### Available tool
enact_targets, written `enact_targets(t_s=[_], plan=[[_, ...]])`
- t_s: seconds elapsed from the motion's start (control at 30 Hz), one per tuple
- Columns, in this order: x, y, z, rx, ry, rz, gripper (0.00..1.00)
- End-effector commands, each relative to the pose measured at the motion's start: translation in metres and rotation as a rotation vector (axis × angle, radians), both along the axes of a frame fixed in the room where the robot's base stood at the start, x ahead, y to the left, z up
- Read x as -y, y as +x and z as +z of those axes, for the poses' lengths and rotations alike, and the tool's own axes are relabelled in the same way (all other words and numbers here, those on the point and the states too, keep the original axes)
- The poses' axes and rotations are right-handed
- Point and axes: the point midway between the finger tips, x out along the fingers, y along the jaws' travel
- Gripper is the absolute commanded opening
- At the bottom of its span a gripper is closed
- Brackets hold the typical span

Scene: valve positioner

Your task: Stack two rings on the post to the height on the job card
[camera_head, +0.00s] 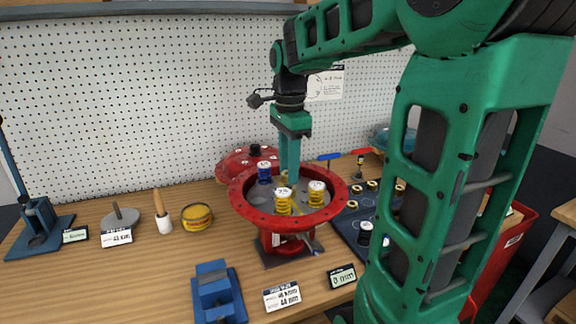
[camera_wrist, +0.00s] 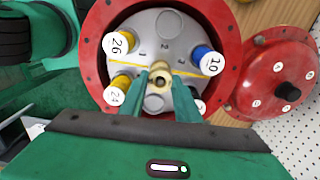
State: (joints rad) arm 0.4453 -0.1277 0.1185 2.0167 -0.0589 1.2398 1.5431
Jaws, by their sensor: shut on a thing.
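My gripper (camera_head: 288,178) reaches down into the red round housing (camera_head: 240,202). In the wrist view its fingers (camera_wrist: 161,88) are shut on a small brass ring-like piece (camera_wrist: 160,70) with a dark hole, near the middle of the grey plate (camera_wrist: 150,25). The fingers hide part of it, so I cannot tell whether it sits around the post or above it. Yellow numbered cylinders (camera_head: 317,194) and a blue one (camera_head: 264,172) stand around it in the housing. A white printed sheet (camera_head: 325,84), perhaps the job card, hangs on the pegboard; its text is unreadable.
A dark mat (camera_head: 345,226) with several small brass rings (camera_head: 352,204) lies right of the housing. A red domed cover (camera_head: 232,162) is behind. A blue block (camera_head: 218,292), cards and a small display (camera_head: 342,276) stand in front. Tools and a yellow tin (camera_head: 197,216) are left.

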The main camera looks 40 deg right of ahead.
Motion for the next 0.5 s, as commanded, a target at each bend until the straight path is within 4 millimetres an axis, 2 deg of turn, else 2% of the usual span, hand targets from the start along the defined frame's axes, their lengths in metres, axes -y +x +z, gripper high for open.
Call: enact_targets(t_s=[0.5], plan=[[0.0,0.0,-0.012,0.0,0.0,0.0,0.05]])
